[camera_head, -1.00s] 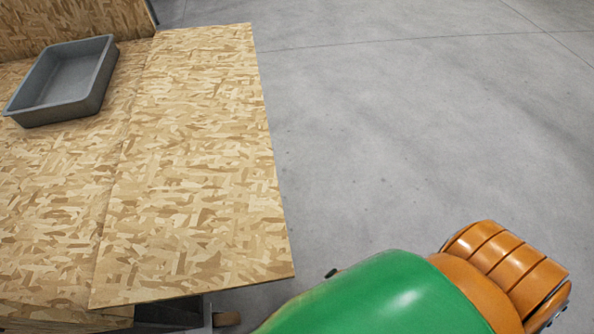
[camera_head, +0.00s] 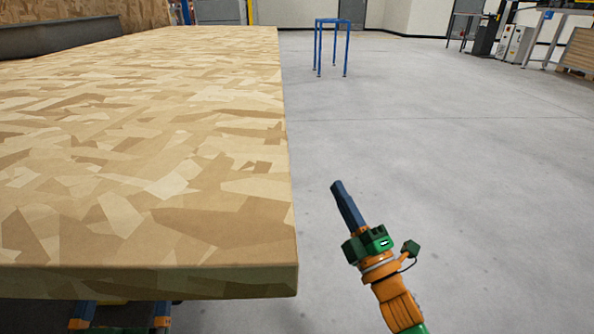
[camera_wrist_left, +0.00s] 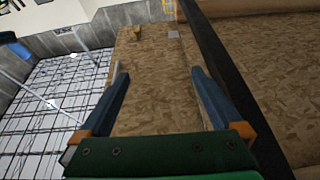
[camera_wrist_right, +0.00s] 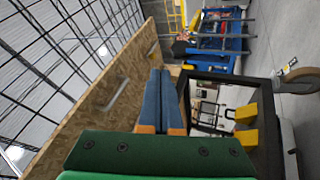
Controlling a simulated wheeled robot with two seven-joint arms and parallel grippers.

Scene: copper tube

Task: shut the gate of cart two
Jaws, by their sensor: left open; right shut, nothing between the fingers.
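A wood-chip board (camera_head: 150,150) with a straight right edge fills the left of the head view. I cannot tell whether it is the gate or which cart it belongs to. My right gripper (camera_head: 336,186) is shut and empty, to the right of the board and apart from it. In the right wrist view its fingers (camera_wrist_right: 163,72) lie together beside an upright-looking board (camera_wrist_right: 105,95) and a dark frame (camera_wrist_right: 262,125) with yellow blocks. My left gripper (camera_wrist_left: 158,72) is open, with a board (camera_wrist_left: 155,85) showing beyond its fingers. Its parts seem to show below the board's front edge in the head view.
A grey tray (camera_head: 70,36) sits at the far left of the board. A blue stand (camera_head: 333,45) is on the floor behind. The right wrist view shows a caster wheel (camera_wrist_right: 298,78) and blue equipment (camera_wrist_right: 215,45).

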